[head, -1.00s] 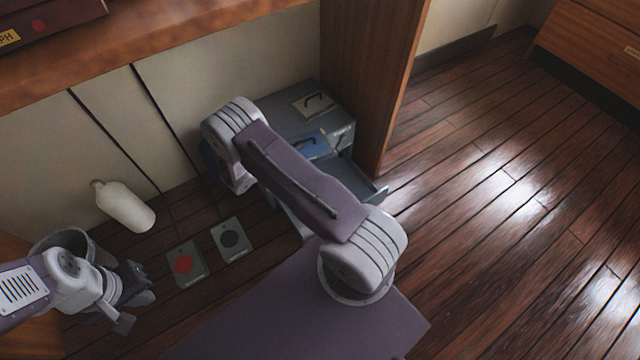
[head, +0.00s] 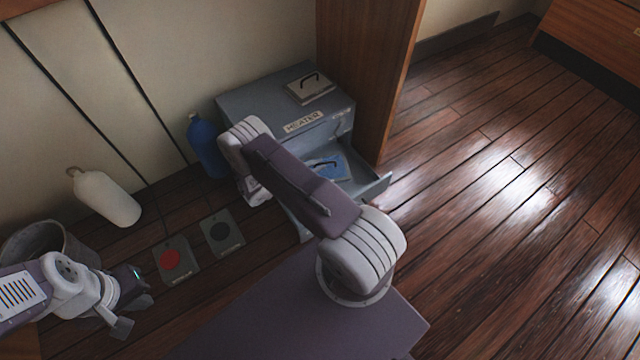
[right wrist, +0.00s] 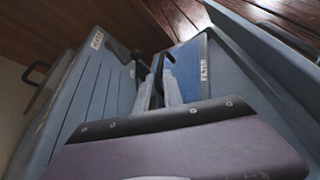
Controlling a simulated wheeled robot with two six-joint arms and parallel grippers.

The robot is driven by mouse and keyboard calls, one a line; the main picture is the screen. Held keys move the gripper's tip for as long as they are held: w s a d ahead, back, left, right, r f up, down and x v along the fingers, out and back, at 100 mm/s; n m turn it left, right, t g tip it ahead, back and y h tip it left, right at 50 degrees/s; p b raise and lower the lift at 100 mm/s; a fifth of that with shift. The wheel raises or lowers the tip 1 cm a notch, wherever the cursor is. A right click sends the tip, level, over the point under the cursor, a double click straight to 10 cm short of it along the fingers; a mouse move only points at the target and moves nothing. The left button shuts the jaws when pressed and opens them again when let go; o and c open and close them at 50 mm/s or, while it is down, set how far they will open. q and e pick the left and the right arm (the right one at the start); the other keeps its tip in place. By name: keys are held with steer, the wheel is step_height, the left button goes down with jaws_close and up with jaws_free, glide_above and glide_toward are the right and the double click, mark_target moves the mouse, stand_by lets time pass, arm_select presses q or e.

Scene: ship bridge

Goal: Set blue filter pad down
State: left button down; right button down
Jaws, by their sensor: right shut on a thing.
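The blue filter pad (head: 331,166), with a dark handle on top, is in the open drawer (head: 370,189) of the grey heater. In the right wrist view the pad (right wrist: 189,62) lies between the heater front and the drawer wall. Whether it touches the drawer bottom I cannot tell. My right gripper (right wrist: 162,75) is shut on the pad's handle; in the head view my forearm hides its fingers. My left gripper (head: 136,315) is open and empty at the lower left, away from the pad.
The grey heater (head: 270,98) carries a grey pad with a handle (head: 310,87) on top. A blue bottle (head: 205,147) stands left of it. A white bottle (head: 105,198), a bucket (head: 38,243), a red-dot plate (head: 174,261) and a black-dot plate (head: 221,232) are at left. Right floor is clear.

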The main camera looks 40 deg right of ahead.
step_height(320, 180, down, 10)
steer(key=b, duration=0.6)
steer(key=shift+r+b, duration=0.25)
steer(key=shift+b, duration=0.05)
steer(key=shift+r, duration=0.25)
steer(key=c, duration=1.9)
jaws_free()
steer(key=shift+f, duration=0.15)
steer(key=o, duration=0.4)
steer(key=shift+o, duration=0.2)
